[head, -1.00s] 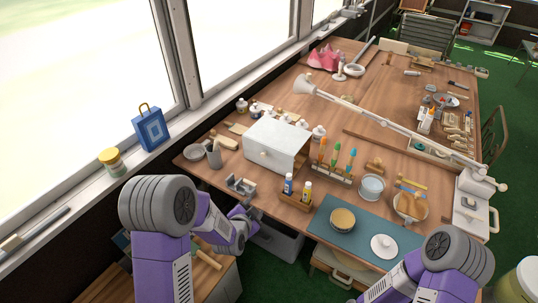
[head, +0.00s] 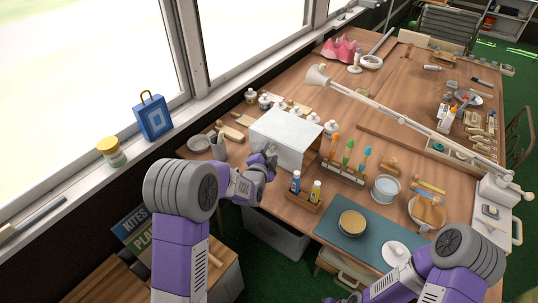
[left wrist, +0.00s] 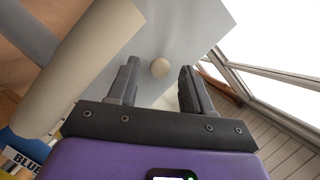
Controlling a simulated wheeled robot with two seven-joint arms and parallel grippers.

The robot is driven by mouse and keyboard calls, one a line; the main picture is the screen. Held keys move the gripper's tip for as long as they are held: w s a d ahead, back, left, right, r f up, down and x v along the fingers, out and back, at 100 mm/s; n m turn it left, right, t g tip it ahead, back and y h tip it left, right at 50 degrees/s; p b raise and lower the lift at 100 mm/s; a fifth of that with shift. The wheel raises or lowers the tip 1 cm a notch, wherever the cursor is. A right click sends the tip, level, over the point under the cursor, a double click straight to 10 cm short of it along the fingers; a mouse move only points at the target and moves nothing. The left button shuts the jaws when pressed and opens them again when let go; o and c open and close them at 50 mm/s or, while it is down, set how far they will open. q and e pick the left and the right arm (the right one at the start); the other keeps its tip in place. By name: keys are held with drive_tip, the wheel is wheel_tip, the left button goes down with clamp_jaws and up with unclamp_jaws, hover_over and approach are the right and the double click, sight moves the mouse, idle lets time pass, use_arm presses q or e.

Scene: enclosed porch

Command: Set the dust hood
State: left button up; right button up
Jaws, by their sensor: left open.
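The dust hood, which I take to be the pale box (head: 291,133), stands on the near left of the wooden table. A round cream knob (left wrist: 160,68) on its grey-white face shows in the left wrist view. My left gripper (head: 268,154) is at the hood's near side, and its jaws also show in the left wrist view (left wrist: 158,85). They are open, one on each side of the knob, with gaps left between. In the head view the gripper hides the knob. My right gripper (head: 345,299) is low at the bottom edge, mostly cut off; its jaws are unclear.
Two paint bottles (head: 295,182) stand in a wooden holder right of my left gripper. A teal mat (head: 338,236) bears a round tan-topped item (head: 352,222) and a white knobbed lid (head: 396,254). A lamp arm (head: 385,111) crosses the table. Small jars line the hood's far side.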

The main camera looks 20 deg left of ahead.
use_arm(q)
drive_tip(key=shift+w, duration=0.2)
drive_tip(key=shift+c, duration=0.3)
clamp_jaws()
